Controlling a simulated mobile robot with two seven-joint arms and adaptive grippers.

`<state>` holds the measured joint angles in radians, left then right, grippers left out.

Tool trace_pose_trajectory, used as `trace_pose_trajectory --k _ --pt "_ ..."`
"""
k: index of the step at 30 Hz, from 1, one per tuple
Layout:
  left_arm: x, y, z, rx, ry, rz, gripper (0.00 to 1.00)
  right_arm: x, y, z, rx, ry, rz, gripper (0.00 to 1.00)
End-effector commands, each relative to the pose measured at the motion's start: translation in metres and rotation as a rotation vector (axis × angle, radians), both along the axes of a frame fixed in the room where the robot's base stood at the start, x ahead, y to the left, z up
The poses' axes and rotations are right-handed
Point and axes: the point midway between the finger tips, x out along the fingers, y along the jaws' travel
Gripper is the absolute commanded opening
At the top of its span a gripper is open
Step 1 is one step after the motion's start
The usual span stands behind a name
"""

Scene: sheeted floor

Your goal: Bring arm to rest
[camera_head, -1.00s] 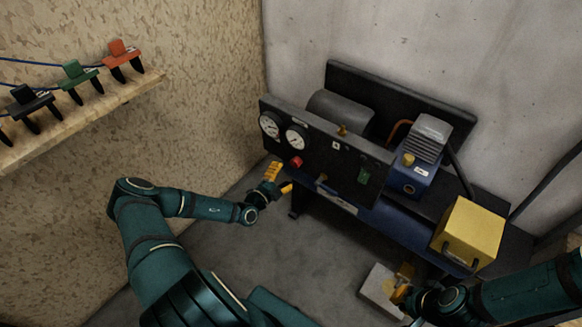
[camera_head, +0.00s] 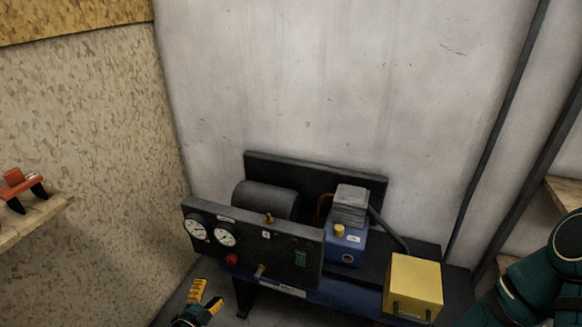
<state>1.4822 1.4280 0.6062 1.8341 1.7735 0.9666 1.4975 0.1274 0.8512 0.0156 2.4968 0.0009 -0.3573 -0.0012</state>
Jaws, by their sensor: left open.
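My left gripper (camera_head: 206,302) shows at the bottom edge with yellow fingers spread apart, open and empty. It is in front of the machine's gauge panel (camera_head: 285,255), below the red knob (camera_head: 231,259), and appears apart from it. Most of my left arm is out of the picture. My right arm shows at the lower right edge as teal links. Its gripper is out of view.
The machine has two round gauges (camera_head: 225,234), a blue pump (camera_head: 346,245) and a yellow box (camera_head: 414,285) at its right end. A wooden shelf (camera_head: 38,217) with an orange clamp (camera_head: 20,185) is on the left wall. Bare concrete wall (camera_head: 330,90) stands behind.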

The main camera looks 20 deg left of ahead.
Motion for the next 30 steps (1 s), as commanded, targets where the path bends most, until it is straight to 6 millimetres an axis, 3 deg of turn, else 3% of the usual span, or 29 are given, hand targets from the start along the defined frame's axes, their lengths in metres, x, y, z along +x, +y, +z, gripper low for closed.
trace_pose_trajectory --k 2,5,8,10,15,18,22,27,28,30 --pt "0.001 -0.006 0.001 0.012 0.0 -0.021 0.7 0.0 0.0 0.0 0.0 0.0 0.0 0.0" --pt "0.006 -0.033 0.005 0.078 0.002 -0.116 0.7 0.0 0.0 0.0 0.0 0.0 0.0 0.0" --pt "0.007 -0.085 0.01 0.221 -0.006 -0.308 0.7 0.0 0.0 0.0 0.0 0.0 0.0 0.0" --pt "0.001 -0.132 0.013 0.37 -0.031 -0.494 0.7 0.0 0.0 0.0 0.0 0.0 0.0 0.0" --pt "-0.049 -0.237 0.013 0.837 -0.206 -1.011 0.7 0.0 0.0 0.0 0.0 0.0 0.0 0.0" --pt "-0.089 -0.272 0.007 1.135 -0.393 -1.299 0.7 0.0 0.0 0.0 0.0 0.0 0.0 0.0" --pt "-0.134 -0.29 0.001 1.515 -0.733 -1.614 0.7 0.0 0.0 0.0 0.0 0.0 0.0 0.0" --pt "-0.163 -0.284 0.001 1.977 -1.342 -1.885 0.7 0.0 0.0 0.0 0.0 0.0 0.0 0.0" --pt "-0.164 -0.282 0.002 -2.023 1.45 1.881 0.7 0.0 0.0 0.0 0.0 0.0 0.0 0.0" --pt "-0.163 -0.278 0.008 -1.833 1.48 1.6 0.7 0.0 0.0 0.0 0.0 0.0 0.0 0.0"
